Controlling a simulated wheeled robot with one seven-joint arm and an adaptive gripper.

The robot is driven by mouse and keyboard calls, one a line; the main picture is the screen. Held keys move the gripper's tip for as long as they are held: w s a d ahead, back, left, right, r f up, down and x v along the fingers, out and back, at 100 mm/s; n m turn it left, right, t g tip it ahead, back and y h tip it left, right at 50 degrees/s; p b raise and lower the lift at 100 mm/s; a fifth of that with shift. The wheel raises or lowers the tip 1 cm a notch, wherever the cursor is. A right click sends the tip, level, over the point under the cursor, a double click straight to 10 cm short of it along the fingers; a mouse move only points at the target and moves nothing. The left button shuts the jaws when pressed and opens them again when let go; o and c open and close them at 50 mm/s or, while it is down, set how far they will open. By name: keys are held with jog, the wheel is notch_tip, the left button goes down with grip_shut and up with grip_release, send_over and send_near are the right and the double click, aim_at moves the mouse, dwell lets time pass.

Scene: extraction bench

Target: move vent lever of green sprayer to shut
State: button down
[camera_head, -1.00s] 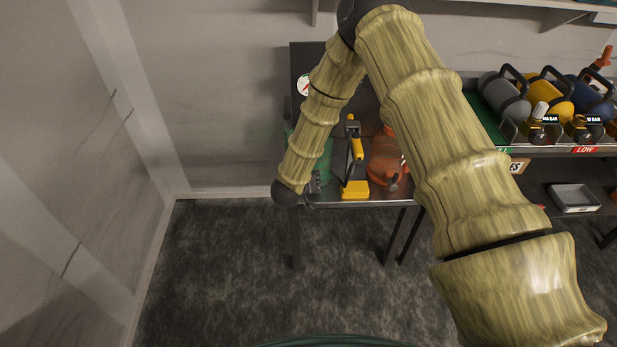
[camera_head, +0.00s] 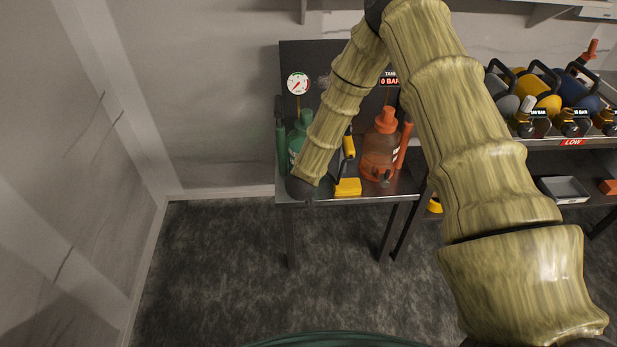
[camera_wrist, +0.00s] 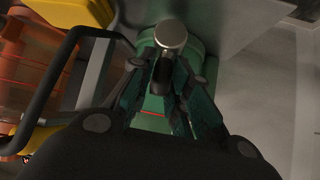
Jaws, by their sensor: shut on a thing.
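The green sprayer (camera_head: 297,142) stands at the left end of the bench, partly covered by my forearm. Its green body (camera_wrist: 207,48) shows behind and below my fingers in the wrist view. My gripper (camera_wrist: 163,76) is shut on a dark lever with a round silver end (camera_wrist: 171,36), which I take for the vent lever. The teal finger pads lie on both sides of the dark part. The silver end sticks out past the fingertips. In the head view my gripper is hidden behind my wrist, so the lever's angle there cannot be told.
An orange sprayer (camera_head: 378,158) stands to the right on the bench. A gauge (camera_head: 298,83) is on the back panel. Open floor (camera_head: 240,260) lies in front.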

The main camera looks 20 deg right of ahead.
jog(key=shift+s+d, duration=0.1)
jog(key=c, duration=1.3)
grip_release()
jog(key=shift+f, duration=0.1)
jog(key=v, duration=1.2)
jog(key=s+f+n+g+y+p, duration=0.1)
jog(key=s+f+n+g, duration=0.1)
jog(key=s+f, duration=0.5)
jog(key=s+f+n+g+y+p, duration=0.15)
jog(key=s+f, duration=0.25)
jog(key=s, duration=0.5)
jog(key=s+f+g, duration=0.1)
jog(key=s, duration=0.6)
jog(key=s+f+n+g+y, duration=0.1)
jog(key=s+f+g, duration=0.1)
jog(key=s, duration=0.6)
jog(key=s+f+g+y+p, duration=0.1)
jog(key=s+f+g, duration=0.1)
jog(key=s, duration=0.6)
jog(key=shift+s+n, duration=0.1)
jog(key=shift+n, duration=0.25)
